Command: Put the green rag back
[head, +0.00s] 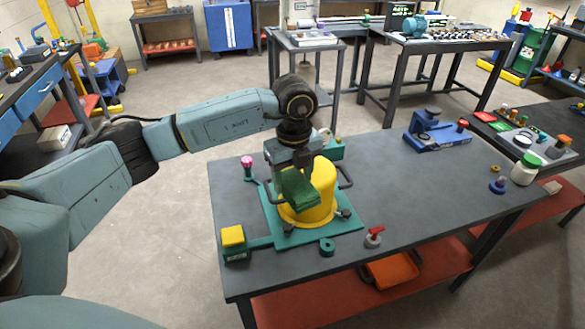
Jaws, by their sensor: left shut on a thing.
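My left gripper (293,168) points down over the yellow motor (322,200) on the grey table. It is shut on the green rag (299,188), which hangs from the fingers in front of the yellow body. I cannot tell whether the rag touches the motor. The motor stands on a green base plate (278,238) with dark handles at its sides. My right gripper is not in view.
A yellow block on a green stand (232,236) is at the table's near left. A red-handled part (373,237) lies near the front edge. A blue fixture (436,131) and a white jar with a green lid (524,169) stand to the right. The table's middle right (430,185) is clear.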

